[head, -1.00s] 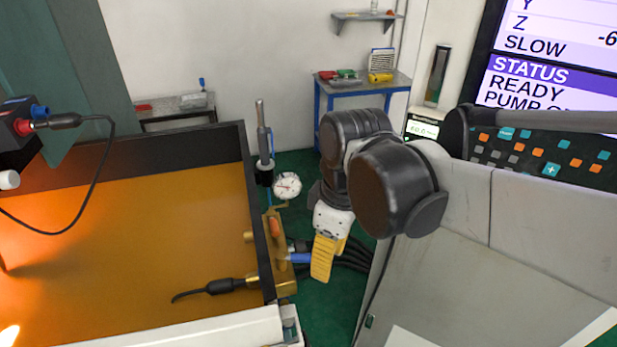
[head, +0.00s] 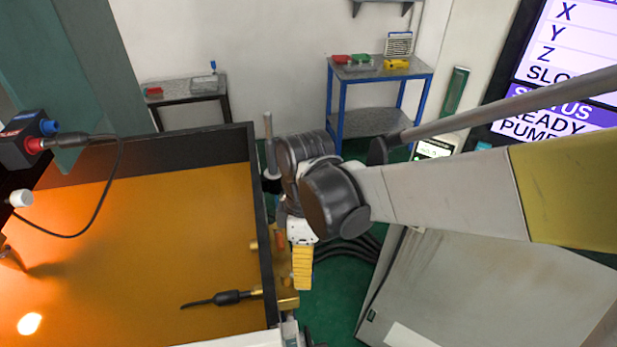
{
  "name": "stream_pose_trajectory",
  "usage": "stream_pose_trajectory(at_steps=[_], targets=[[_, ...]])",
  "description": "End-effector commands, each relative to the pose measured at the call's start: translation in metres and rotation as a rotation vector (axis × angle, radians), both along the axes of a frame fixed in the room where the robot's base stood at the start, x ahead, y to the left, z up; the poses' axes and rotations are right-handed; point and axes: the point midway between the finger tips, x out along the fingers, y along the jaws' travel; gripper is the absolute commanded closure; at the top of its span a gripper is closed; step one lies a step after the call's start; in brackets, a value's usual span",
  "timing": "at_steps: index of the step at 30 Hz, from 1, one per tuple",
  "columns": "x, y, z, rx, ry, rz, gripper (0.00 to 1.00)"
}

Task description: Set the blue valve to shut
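The brass valve block (head: 288,299) is mounted on the right outer wall of the orange-floored tank. An orange handle (head: 281,241) shows on it, just left of my gripper. The blue valve handle is not visible now; my gripper and wrist cover the area where it showed earlier. My gripper (head: 302,270), with yellow fingers pointing down, is in front of the valve block. The fingers overlap in this view, so their opening and any contact with the handle cannot be seen.
The tank's dark right wall (head: 262,220) runs close beside my gripper. Black hoses (head: 345,250) lie right of it, and a grey cabinet (head: 480,290) stands further right. A box with red and blue knobs (head: 28,140) is at the left. A blue-legged table (head: 385,120) stands behind.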

Motion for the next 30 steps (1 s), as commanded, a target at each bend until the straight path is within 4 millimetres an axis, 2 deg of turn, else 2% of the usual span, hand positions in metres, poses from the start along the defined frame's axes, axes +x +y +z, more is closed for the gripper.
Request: stream_pose_trajectory(at_steps=[4, 12, 13, 16, 17, 30], targets=[[-0.0021, 0.0003, -0.0109, 0.0, 0.0, 0.0, 0.62], [-0.0025, 0.0001, -0.0122, 0.0, 0.0, -0.001, 0.62], [-0.0025, 0.0001, -0.0122, 0.0, 0.0, -0.001, 0.66], [-0.0025, 0.0001, -0.0121, 0.0, -0.001, -0.001, 0.96], [-0.0024, 0.0, -0.0122, 0.0, -0.001, -0.001, 1.0], [-0.0036, -0.0002, -0.0127, 0.0, -0.001, -0.025, 1.0]])
